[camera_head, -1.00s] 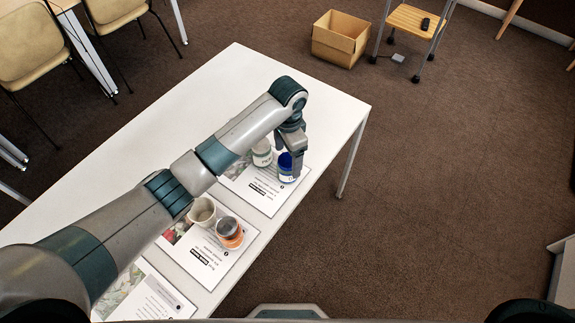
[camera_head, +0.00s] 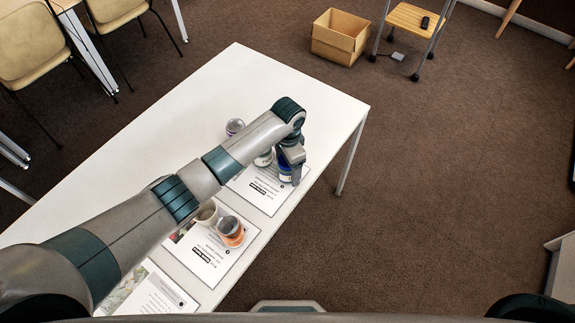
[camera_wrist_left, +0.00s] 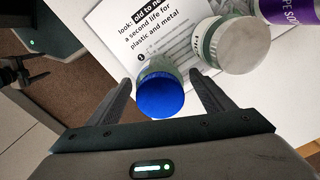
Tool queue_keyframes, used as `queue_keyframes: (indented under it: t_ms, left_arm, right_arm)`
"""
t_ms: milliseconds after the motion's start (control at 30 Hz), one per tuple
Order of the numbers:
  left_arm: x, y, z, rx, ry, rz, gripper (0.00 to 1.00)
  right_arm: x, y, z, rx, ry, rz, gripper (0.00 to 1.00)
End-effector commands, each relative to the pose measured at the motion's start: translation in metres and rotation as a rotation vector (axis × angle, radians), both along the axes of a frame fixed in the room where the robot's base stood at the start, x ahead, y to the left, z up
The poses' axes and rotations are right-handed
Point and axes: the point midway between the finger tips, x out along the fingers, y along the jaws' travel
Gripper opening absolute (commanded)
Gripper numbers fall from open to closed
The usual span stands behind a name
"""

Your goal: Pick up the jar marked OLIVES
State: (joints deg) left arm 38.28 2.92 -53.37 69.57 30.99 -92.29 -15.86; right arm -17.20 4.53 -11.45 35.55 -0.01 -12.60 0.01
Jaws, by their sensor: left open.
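A jar with a blue lid (camera_wrist_left: 160,98) stands between the spread fingers of my open left gripper (camera_wrist_left: 161,80) in the left wrist view. In the head view this blue jar (camera_head: 284,178) is partly hidden by my left gripper (camera_head: 290,167) at the table's right side. A second jar with a pale grey lid (camera_wrist_left: 233,45) stands to the right of the fingers, outside them. It shows beside my wrist in the head view (camera_head: 263,160). I cannot read OLIVES on any jar; the blue jar's label is hidden.
A purple can (camera_wrist_left: 283,14) stands beyond the pale-lidded jar. Printed sheets (camera_head: 267,192) lie on the white table (camera_head: 325,105). The table's far part is clear. A cardboard box (camera_head: 340,42) is on the floor.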

Motion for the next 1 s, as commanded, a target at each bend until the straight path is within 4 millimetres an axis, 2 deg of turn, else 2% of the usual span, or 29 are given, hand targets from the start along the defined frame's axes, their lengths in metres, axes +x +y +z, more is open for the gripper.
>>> queue_keyframes:
  t_ms: [233,700,767,900,933,1000]
  left_arm:
    - [-0.001,0.001,-0.020,0.001,0.002,0.000,0.75]
    - [-0.001,0.001,-0.021,0.000,0.001,-0.001,0.75]
    - [-0.001,0.001,-0.021,0.000,0.001,-0.001,0.63]
    - [0.000,0.001,-0.021,0.000,0.001,-0.001,0.29]
    - [0.000,0.001,-0.021,0.000,0.001,-0.001,0.26]
    - [0.000,0.000,-0.021,0.000,0.001,-0.001,0.26]
  right_arm:
    - [0.000,0.000,0.005,0.000,0.000,0.000,0.69]
    - [0.000,-0.001,0.005,-0.001,0.001,0.001,0.69]
    - [0.000,-0.001,0.005,-0.001,0.001,0.001,0.69]
    - [0.000,-0.001,0.005,-0.001,0.001,0.001,0.69]
    - [0.000,-0.001,0.005,-0.001,0.001,0.001,0.69]
    - [0.000,-0.001,0.005,-0.001,0.001,0.001,0.69]
